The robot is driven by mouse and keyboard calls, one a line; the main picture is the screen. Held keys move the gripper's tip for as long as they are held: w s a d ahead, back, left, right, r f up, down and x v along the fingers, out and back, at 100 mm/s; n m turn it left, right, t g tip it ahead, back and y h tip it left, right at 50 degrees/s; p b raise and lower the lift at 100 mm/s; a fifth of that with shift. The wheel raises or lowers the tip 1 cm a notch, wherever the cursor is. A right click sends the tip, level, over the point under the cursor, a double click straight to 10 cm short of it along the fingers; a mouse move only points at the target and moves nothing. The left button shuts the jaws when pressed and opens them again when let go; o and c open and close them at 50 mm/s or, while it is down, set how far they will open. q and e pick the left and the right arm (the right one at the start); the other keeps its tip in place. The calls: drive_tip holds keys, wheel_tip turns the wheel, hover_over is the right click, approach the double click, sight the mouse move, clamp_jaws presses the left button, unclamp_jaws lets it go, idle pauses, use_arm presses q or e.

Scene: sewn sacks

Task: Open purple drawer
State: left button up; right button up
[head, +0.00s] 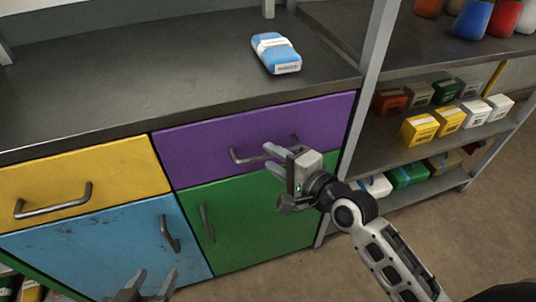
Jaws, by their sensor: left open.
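The purple drawer (215,140) is in the upper row of the cabinet, right of the yellow drawer, and its front looks flush and closed. Its grey bar handle (240,157) is partly covered by my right gripper (277,151). The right gripper's fingers overlap the right part of the handle in the picture; whether they touch or grip it is unclear. My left gripper (142,288) is open and empty at the bottom edge, low in front of the blue door, with its two fingers apart.
A yellow drawer (85,172) is to the left; a blue door (110,240) and a green door (255,220) are below. A blue-and-white pack (276,54) lies on the dark countertop (160,75). Open shelves with several small boxes (419,129) stand at right.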

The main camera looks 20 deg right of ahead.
drive_tip(key=shift+x, duration=1.2)
clamp_jaws()
